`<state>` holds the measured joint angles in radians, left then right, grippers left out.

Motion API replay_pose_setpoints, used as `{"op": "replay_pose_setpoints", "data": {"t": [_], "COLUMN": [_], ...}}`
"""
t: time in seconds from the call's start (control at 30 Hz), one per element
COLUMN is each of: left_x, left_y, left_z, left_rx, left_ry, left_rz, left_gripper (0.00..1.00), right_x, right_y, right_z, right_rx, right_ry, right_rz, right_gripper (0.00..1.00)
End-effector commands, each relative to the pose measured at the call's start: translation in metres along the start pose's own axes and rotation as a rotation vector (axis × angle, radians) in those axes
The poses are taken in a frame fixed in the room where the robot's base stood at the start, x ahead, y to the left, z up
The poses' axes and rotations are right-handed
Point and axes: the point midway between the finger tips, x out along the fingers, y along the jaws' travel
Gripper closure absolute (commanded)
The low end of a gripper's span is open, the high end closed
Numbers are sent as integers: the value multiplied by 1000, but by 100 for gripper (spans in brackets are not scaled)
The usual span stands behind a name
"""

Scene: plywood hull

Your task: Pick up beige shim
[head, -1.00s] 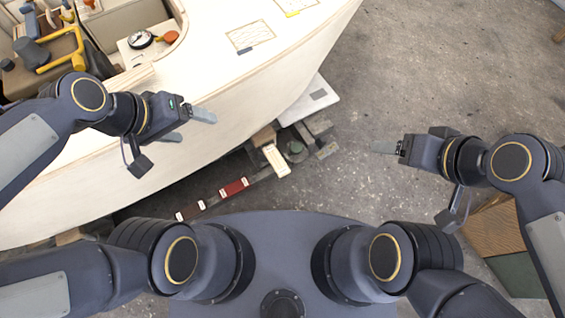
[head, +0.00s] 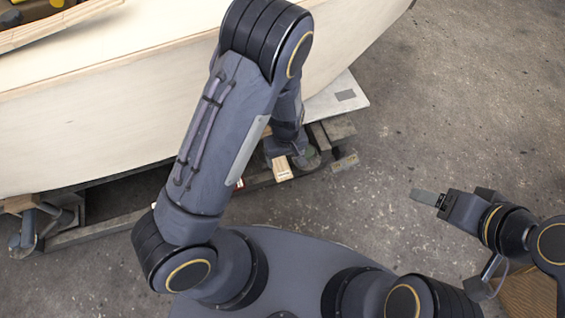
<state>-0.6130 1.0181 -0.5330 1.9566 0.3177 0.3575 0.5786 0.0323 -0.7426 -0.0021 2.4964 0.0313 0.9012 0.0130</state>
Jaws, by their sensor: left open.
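The beige shim (head: 282,170) is a small pale block low beside the hull, on the rail of the support under it. Its near end shows, and its far end is hidden by my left gripper. My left gripper (head: 290,157) points down right above the shim's far end, open. I cannot tell whether its fingers touch or straddle the shim. My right gripper (head: 428,197) is out over the bare floor at the right, far from the shim, seen edge-on with nothing visible in it.
The pale plywood hull (head: 110,115) fills the upper left. A red shim (head: 239,184) shows as a sliver beside my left arm. A white board (head: 340,97) lies under the hull's edge. Timber support ends (head: 338,128) stick out nearby.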

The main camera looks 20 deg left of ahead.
Motion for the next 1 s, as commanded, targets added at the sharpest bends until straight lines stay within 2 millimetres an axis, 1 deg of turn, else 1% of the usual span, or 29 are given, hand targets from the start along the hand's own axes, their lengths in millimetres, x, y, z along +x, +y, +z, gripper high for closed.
{"op": "replay_pose_setpoints", "data": {"t": [0.03,0.1,0.27,0.43,0.5,0.6,0.8,1.0], "left_x": [8,16,29,56,65,71,69,69], "left_y": [-1,-1,-3,-10,-9,-9,-8,-8], "left_z": [0,0,0,1,1,1,1,1], "left_rx": [-1,-1,-1,-2,0,1,1,1], "left_ry": [-1,-1,-3,-5,-3,-3,-3,-3], "left_rz": [-1,0,0,-1,-1,1,1,1], "left_gripper": [25,25,25,25,25,25,25,51], "right_x": [4,7,13,28,31,32,31,31], "right_y": [2,3,6,13,14,15,14,14], "right_z": [2,3,6,14,16,16,16,16], "right_rx": [0,0,0,0,0,0,0,0], "right_ry": [0,0,0,0,0,0,0,0], "right_rz": [0,0,0,0,0,0,0,0], "right_gripper": [29,29,29,29,29,29,29,29]}}
